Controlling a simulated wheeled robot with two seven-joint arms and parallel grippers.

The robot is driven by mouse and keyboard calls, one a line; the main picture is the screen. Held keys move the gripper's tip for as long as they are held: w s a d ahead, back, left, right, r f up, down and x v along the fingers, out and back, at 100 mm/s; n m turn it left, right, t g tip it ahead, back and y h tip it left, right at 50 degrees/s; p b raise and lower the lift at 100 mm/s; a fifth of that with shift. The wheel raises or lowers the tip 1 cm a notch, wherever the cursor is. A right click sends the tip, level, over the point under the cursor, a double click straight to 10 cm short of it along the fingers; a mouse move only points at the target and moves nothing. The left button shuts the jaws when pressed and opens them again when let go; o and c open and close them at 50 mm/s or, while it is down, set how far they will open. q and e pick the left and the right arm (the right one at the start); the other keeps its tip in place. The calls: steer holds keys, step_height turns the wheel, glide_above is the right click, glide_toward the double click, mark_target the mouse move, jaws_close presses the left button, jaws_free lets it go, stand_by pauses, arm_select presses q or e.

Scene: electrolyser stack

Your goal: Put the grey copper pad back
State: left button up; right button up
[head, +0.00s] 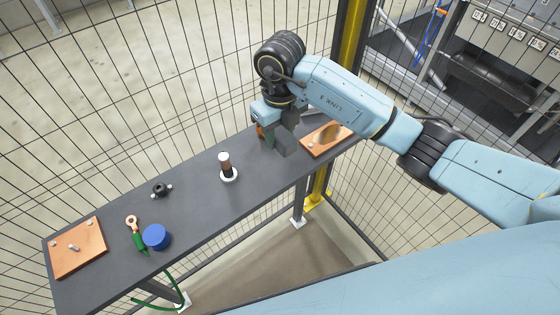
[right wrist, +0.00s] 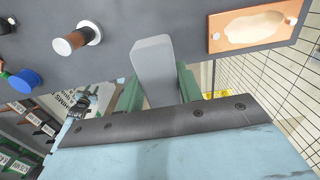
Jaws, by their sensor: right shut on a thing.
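My right gripper (head: 270,136) is shut on a grey block-shaped pad (head: 285,142) above the far right part of the dark bench. In the right wrist view the pad (right wrist: 154,62) sticks out from between the green fingers of the gripper (right wrist: 158,86). A copper plate (head: 314,147) with a darker patch lies just right of the gripper; in the wrist view the plate (right wrist: 222,40) shows a pale patch and a light knob at either end. A second copper plate (head: 88,238) with small studs lies at the bench's left end. My left gripper is out of view.
A brown and dark cylinder (head: 225,161) stands on a white round base (head: 229,176) mid-bench. Left of it are a small black fitting (head: 159,190), a copper lug (head: 131,221) on a green cable and a blue round cap (head: 155,236). Wire mesh fencing stands behind the bench.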

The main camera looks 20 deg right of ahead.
mark_target(280, 168)
step_height(280, 168, down, 9)
steer(key=shift+f+p, duration=0.1)
steer(key=shift+p, duration=0.35)
steer(key=shift+f, duration=0.15)
steer(key=shift+f, duration=0.1)
steer(key=o, duration=0.5)
steer(key=shift+f, duration=0.15)
steer(key=o, duration=0.5)
steer(key=shift+c, duration=0.2)
